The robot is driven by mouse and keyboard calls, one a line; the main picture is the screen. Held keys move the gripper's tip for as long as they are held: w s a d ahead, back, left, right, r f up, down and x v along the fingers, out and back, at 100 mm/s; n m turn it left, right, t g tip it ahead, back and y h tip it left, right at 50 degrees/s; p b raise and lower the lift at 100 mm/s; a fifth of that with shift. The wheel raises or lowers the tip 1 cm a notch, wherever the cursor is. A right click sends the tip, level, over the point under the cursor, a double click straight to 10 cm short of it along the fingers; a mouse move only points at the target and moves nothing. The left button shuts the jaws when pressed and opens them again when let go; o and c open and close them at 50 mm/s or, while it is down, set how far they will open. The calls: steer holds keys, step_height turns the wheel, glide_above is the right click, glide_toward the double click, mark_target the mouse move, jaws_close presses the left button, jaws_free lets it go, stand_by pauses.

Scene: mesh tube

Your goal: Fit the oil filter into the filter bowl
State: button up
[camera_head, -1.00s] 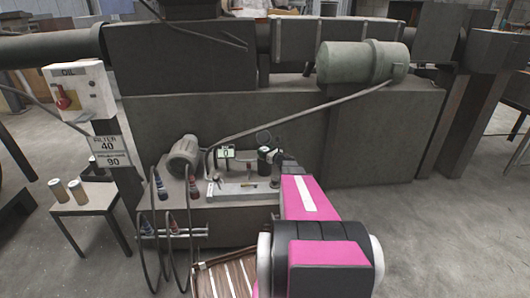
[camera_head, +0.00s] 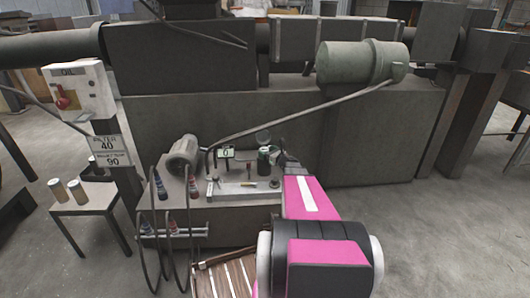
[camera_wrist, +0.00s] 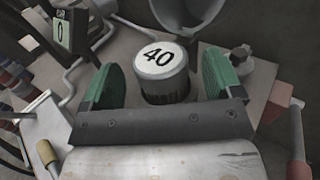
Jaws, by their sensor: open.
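An oil filter (camera_wrist: 163,75) with a white top marked "40" and a dark ribbed side stands upright in the wrist view. My gripper (camera_wrist: 160,84) is open, its two green pads on either side of the filter with gaps between. In the head view the filter (camera_head: 264,160) shows as a dark green cylinder on the bench unit, with my gripper (camera_head: 284,162) just right of it. A round grey open cup or lid (camera_wrist: 188,12) is behind the filter. I cannot tell which part is the filter bowl or whether the filter sits in it.
A display (camera_head: 226,153) reading 0 and a grey motor (camera_head: 184,155) stand left of the filter. Hoses hang at the bench's left front. Two canisters (camera_head: 67,190) stand on a side table (camera_head: 95,203). A sign (camera_head: 108,150) shows 40 and 90. A wooden slatted crate (camera_head: 225,278) is in front.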

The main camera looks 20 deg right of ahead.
steer(key=v, duration=0.9)
steer(key=s+a+n+g+y, duration=0.1)
steer(key=s+a+n+g, duration=0.45)
steer(key=a+n, duration=0.5)
steer(key=s+a+n+g+y, duration=0.1)
steer(key=s+a+n+g, duration=0.5)
steer(key=a, duration=0.7)
steer(key=s+a+r+n+g+h, duration=0.1)
steer(key=s+a+n+g+h, duration=0.1)
steer(key=s+n+h, duration=0.2)
steer(key=s+a+n+g+h, duration=0.2)
steer(key=s+n+g+h, duration=0.1)
steer(key=s+n, duration=0.5)
steer(key=n+h, duration=0.1)
steer(key=n, duration=0.2)
steer(key=shift+a+r+h, duration=0.25)
steer(key=shift+r+h, duration=0.15)
